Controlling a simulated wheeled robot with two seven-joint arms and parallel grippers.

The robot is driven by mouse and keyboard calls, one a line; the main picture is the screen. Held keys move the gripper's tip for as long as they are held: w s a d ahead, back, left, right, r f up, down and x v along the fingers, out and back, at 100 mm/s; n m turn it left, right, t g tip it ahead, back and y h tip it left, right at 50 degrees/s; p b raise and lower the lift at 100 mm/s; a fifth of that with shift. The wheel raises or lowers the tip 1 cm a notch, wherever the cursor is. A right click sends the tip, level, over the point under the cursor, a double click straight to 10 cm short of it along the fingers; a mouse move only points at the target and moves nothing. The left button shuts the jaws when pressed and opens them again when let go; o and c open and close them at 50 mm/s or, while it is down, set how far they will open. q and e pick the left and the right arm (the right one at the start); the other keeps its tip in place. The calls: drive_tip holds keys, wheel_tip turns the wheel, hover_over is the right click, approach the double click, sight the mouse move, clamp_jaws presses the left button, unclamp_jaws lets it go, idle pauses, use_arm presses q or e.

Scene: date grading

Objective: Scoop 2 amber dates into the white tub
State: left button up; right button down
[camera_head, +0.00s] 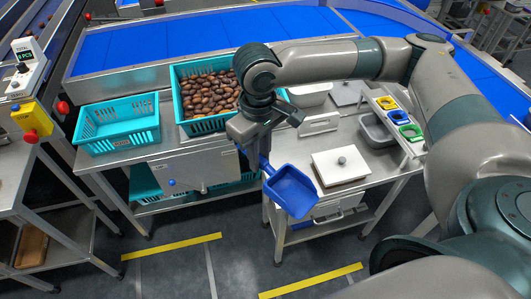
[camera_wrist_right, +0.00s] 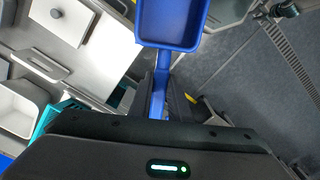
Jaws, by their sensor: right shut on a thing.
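My right gripper (camera_head: 256,146) is shut on the handle of a blue scoop (camera_head: 290,191), held in front of the steel table's front edge. In the right wrist view, my gripper (camera_wrist_right: 160,100) grips the handle below the scoop's empty blue pan (camera_wrist_right: 170,22). A teal crate (camera_head: 205,124) holds many dates (camera_head: 208,93), dark brown to reddish brown; which are amber is hard to tell. A white tub (camera_head: 311,94) stands behind my right arm, partly hidden; what looks like the same tub is in the right wrist view (camera_wrist_right: 20,106). My left gripper is out of view.
An empty teal crate (camera_head: 117,126) stands left of the date crate. A white lidded board with a knob (camera_head: 341,167) and a grey bin (camera_head: 376,131) are on the right table. Yellow, blue and green holders (camera_head: 398,116) line its right edge. Blue conveyors run behind.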

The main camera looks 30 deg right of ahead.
drive_tip(key=shift+s+a+r+m, duration=0.25)
drive_tip(key=shift+r+m, duration=0.15)
drive_tip(key=shift+m, duration=0.4)
drive_tip(key=shift+s+a+r+m, duration=0.1)
drive_tip(key=shift+a+r+m, duration=0.2)
drive_tip(key=shift+m, duration=0.5)
